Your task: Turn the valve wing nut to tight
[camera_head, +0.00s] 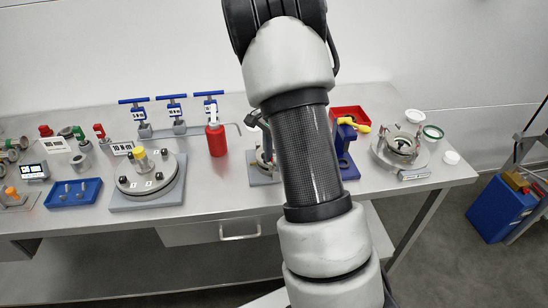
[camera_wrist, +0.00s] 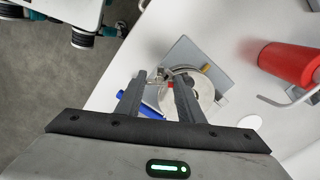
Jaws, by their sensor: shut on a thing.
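A round metal valve fitting (camera_wrist: 203,95) sits on a square grey plate (camera_wrist: 215,72) in the wrist view. It has a thin clamp ring and a small red mark near its middle. My gripper (camera_wrist: 162,77) is at the left edge of the fitting. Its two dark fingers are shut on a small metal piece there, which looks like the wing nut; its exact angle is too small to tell. In the head view my arm covers most of the fitting, and only the left part of its grey plate (camera_head: 264,178) shows.
A red bottle (camera_head: 216,139) stands left of the fitting, and also shows in the wrist view (camera_wrist: 290,63). A blue stand (camera_head: 345,150) is close on the right. Blue T-handled tools (camera_head: 171,108) stand behind. Bare bench lies in front of the bottle.

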